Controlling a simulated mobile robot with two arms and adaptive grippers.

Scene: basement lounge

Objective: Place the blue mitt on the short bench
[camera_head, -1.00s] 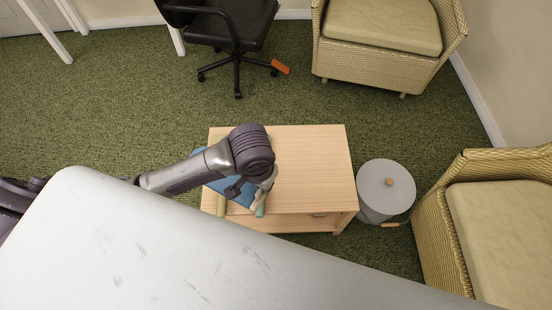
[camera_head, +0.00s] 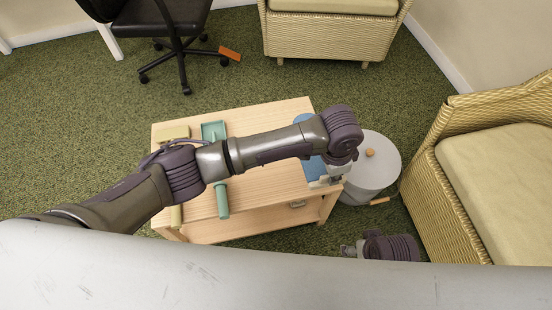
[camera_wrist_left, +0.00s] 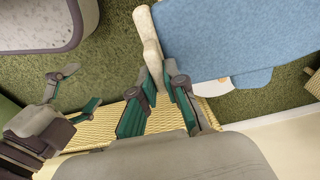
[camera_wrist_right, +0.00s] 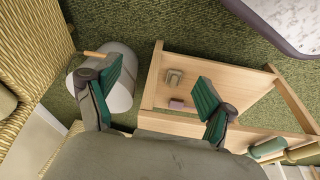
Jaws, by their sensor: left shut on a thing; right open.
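The blue mitt (camera_head: 313,172) hangs from my left gripper (camera_head: 328,182) over the right end of the low light-wood table, partly hidden by my arm. In the left wrist view the mitt (camera_wrist_left: 240,35) fills the upper right, and my left gripper (camera_wrist_left: 157,75) is shut on its cream edge. My right gripper (camera_head: 348,250) is low at the front right, partly hidden by the grey surface. In the right wrist view the right gripper (camera_wrist_right: 158,75) is open and empty. I cannot tell whether the light-wood table (camera_head: 262,185) is the short bench.
A teal tool (camera_head: 222,195) and a beige one (camera_head: 176,215) lie on the table. A lidded grey bin (camera_head: 375,170) stands right of it. Wicker chairs (camera_head: 440,185) stand right and behind, an office chair (camera_head: 165,20) at back left. Open carpet lies left.

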